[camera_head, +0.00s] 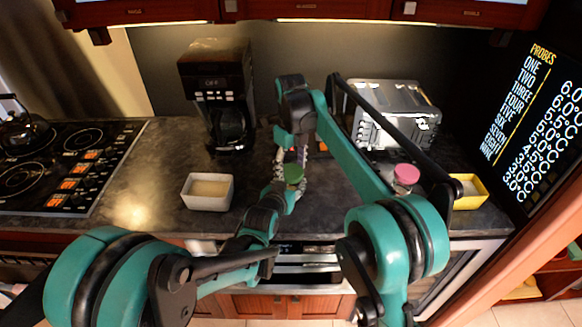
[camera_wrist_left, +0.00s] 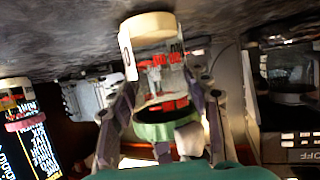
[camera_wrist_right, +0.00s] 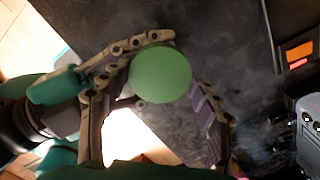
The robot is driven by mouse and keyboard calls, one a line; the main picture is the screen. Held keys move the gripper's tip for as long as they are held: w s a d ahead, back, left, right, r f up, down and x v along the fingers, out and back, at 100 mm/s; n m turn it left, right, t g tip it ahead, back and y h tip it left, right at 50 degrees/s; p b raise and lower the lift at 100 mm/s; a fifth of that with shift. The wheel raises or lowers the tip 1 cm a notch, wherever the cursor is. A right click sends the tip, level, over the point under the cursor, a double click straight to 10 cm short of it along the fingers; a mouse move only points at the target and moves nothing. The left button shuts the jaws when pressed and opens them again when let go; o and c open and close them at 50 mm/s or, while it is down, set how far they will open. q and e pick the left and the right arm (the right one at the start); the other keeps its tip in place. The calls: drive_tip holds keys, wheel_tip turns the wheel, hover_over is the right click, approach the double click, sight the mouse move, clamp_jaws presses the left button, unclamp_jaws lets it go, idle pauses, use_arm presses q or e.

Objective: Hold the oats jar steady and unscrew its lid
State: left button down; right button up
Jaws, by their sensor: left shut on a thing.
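A jar with a green lid (camera_head: 293,173) stands on the dark counter in the middle of the head view. In the left wrist view it appears upside down: its clear body (camera_wrist_left: 163,78) has a red and white label I cannot read clearly, and its green lid (camera_wrist_left: 155,131) is on. My left gripper (camera_wrist_left: 165,92) is shut around the jar body. My right gripper (camera_wrist_right: 168,70) is above the jar, its fingers spread on either side of the green lid (camera_wrist_right: 160,75); I see a gap on the right side. My right arm partly hides the jar in the head view.
A pink-lidded jar (camera_head: 406,176) stands to the right, near a yellow container (camera_head: 468,188). A white container (camera_head: 207,191) is to the left. A coffee maker (camera_head: 217,95) and a toaster (camera_head: 395,112) stand behind. The stove (camera_head: 62,165) is far left.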

drive_tip(key=shift+c, duration=0.8)
drive_tip(key=n, duration=3.3)
drive_tip(key=shift+r, duration=0.1)
drive_tip(key=n, duration=2.1)
